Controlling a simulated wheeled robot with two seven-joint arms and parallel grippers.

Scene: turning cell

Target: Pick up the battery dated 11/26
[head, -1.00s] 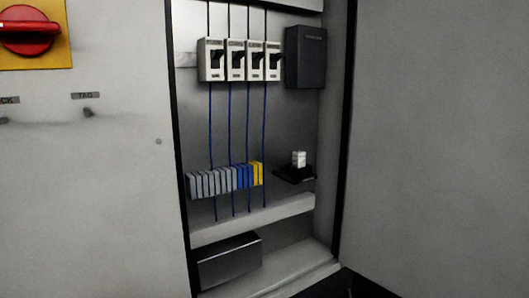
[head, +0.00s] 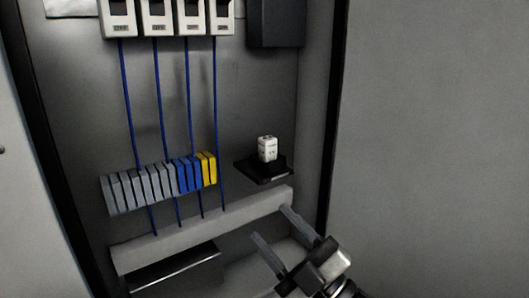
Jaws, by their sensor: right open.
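A small white battery (head: 267,148) stands upright in a black holder (head: 263,172) on the back wall of the cabinet. Dark marks show on its face, but they are too small to read as a date. My right gripper (head: 275,226) is in the lower right of the head view, below the holder and apart from it. Its two grey fingers are spread, with nothing between them. My left gripper is not in view.
Terminal blocks (head: 140,187) in grey, blue and yellow stand left of the holder. Blue wires run down from breakers (head: 155,15) labelled OFF. A grey ledge (head: 200,227) crosses below. The cabinet's right side wall (head: 312,110) is close to the holder.

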